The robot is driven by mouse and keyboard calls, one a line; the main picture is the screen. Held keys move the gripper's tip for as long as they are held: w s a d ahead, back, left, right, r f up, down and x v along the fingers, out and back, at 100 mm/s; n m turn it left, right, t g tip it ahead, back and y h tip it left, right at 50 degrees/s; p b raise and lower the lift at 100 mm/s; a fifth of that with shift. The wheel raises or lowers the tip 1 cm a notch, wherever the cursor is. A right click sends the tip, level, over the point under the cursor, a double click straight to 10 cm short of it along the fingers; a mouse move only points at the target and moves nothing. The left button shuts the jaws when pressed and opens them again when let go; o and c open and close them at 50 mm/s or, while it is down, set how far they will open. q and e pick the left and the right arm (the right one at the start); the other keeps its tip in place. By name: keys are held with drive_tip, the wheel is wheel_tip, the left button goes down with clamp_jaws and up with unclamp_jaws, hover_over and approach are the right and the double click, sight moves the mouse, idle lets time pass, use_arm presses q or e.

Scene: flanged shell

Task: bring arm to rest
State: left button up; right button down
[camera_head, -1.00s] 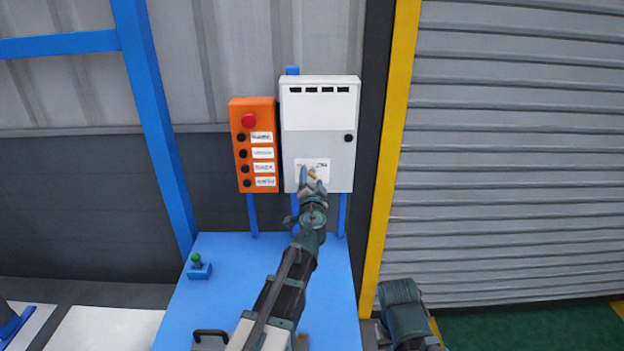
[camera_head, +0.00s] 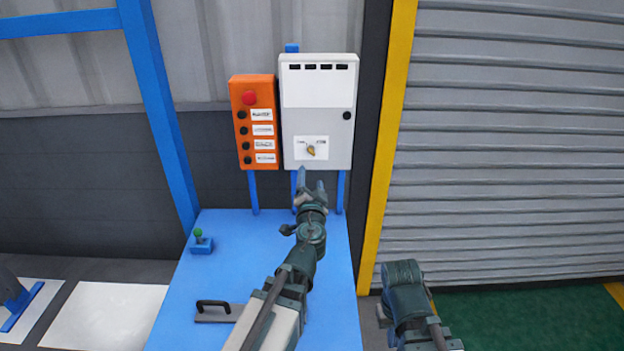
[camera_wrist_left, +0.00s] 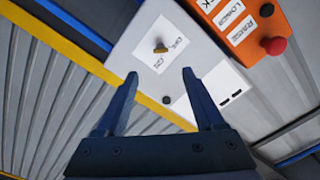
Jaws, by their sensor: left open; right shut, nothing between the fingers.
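My left gripper (camera_head: 312,184) is open and empty, just below the grey control box (camera_head: 322,118) in the head view. Its two fingers also show spread in the left wrist view (camera_wrist_left: 160,82), with the box behind them. The yellow rotary switch (camera_head: 311,151) on the box's white label sits above the fingertips and apart from them; it also shows in the left wrist view (camera_wrist_left: 161,47). My right arm (camera_head: 405,300) shows as a folded link at the bottom, right of centre; its gripper is out of view.
An orange button box (camera_head: 254,125) with a red button stands left of the grey box. A yellow post (camera_head: 385,150) and a roller shutter (camera_head: 510,140) stand at right.

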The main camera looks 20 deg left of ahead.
use_arm(q)
drive_tip(key=shift+f, duration=0.1)
drive_tip(key=s+d+f+n+g+y, duration=0.15)
drive_tip(key=s+f+n+g, duration=0.35)
drive_tip(key=s+f+g, duration=0.6)
drive_tip(key=s+d+f+m+g+h, duration=0.3)
drive_tip(key=s+d+f+g+h, duration=0.2)
drive_tip(key=s+d+f, duration=0.5)
drive_tip(key=s+d+g, duration=0.1)
drive_tip(key=s+d, duration=0.3)
drive_tip(key=shift+s+f+g, duration=0.3)
drive_tip(key=shift+s+f, duration=0.05)
drive_tip(key=shift+s, duration=0.05)
